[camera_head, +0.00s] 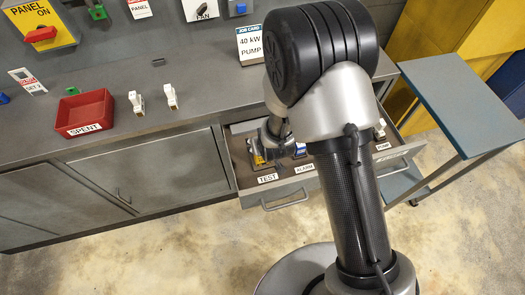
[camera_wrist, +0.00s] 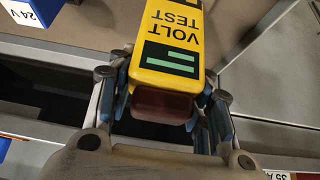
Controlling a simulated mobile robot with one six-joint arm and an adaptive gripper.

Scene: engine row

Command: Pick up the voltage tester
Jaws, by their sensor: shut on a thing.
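The voltage tester (camera_wrist: 172,55) is a yellow block with a black "VOLT TEST" label, green bars and a dark red end. In the wrist view it lies between the fingers of my gripper (camera_wrist: 165,95), which is shut on it. In the head view my gripper (camera_head: 270,146) is at the left part of the open drawer (camera_head: 285,199), by the TEST label. A small yellow part of the tester (camera_head: 258,159) shows below the fingers there. I cannot tell whether it touches the drawer floor.
On the grey bench top (camera_head: 190,75) stand a red SPENT tray (camera_head: 84,111) and two small white fuse-like parts (camera_head: 137,102). A blue-topped trolley (camera_head: 462,95) stands at the right, close to the drawer.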

